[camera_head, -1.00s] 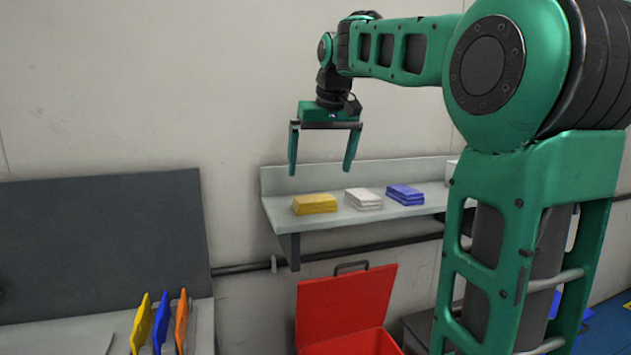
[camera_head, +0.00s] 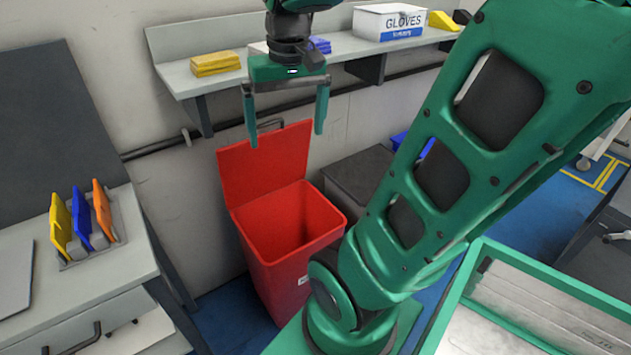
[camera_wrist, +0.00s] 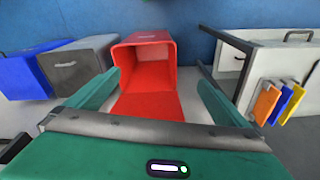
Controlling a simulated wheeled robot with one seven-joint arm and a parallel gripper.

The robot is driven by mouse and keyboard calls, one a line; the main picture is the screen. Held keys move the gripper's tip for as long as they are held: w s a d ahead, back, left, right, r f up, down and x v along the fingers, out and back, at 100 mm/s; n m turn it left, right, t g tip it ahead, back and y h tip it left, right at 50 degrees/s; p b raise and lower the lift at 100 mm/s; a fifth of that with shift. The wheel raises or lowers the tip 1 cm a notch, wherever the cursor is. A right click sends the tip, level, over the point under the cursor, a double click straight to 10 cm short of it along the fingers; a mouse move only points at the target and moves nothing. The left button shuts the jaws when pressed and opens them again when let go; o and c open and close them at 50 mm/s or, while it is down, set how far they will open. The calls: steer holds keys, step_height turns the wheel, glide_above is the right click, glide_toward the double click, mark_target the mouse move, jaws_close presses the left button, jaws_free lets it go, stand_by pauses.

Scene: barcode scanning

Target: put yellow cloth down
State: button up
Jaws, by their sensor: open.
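My gripper (camera_head: 287,138) is open, with nothing between its fingers. It hangs above the open red bin (camera_head: 323,222), in front of its raised lid. A stack of folded yellow cloths (camera_head: 216,64) lies on the wall shelf, left of my gripper. In the wrist view the open fingers (camera_wrist: 159,70) frame the red bin (camera_wrist: 172,50). No loose yellow cloth shows in the visible part of the bin. Part of the bin's inside is hidden.
The shelf (camera_head: 180,78) also holds blue cloths (camera_head: 319,45), white cloths partly hidden by my gripper, and a glove box (camera_head: 402,21). A rack with yellow, blue and orange items (camera_head: 92,254) stands on the left bench. A grey bin (camera_head: 362,180) is beside the red bin.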

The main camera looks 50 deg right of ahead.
steer(key=s+a+f+g, duration=0.1)
steer(key=s+a+f, duration=0.1)
steer(key=s+f, duration=0.7)
steer(key=shift+s+a+f+m+y, duration=0.2)
steer(key=shift+s+m+y, duration=0.15)
steer(key=shift+s, duration=0.5)
steer(key=shift+r, duration=0.1)
steer(key=shift+w+f+g, duration=0.25)
steer(key=shift+w+g, duration=0.05)
steer(key=shift+w, duration=0.4)
steer(key=shift+c, duration=0.6)
